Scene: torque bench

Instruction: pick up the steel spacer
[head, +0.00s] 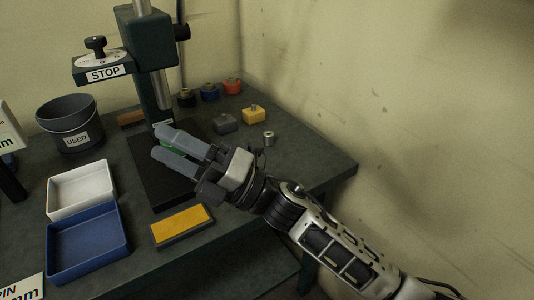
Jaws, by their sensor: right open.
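A small silvery cylinder with a hole in its top, which looks like the steel spacer (268,138), stands upright on the dark bench (310,160) near its right side. My right gripper (161,142) reaches in from the lower right over the black press base. Its two fingers are spread and point left, away from the spacer. The spacer is apart from the gripper, up and to the right of its wrist. A green thing (172,149) shows between the fingers, mostly hidden; I cannot tell whether they touch it. My left gripper is out of view.
The press (153,55) with a STOP sign stands behind the gripper. A white tray (57,210), blue tray (125,248), yellow-topped block (182,225) and USED bucket (70,125) are leftward. A wall bounds the right.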

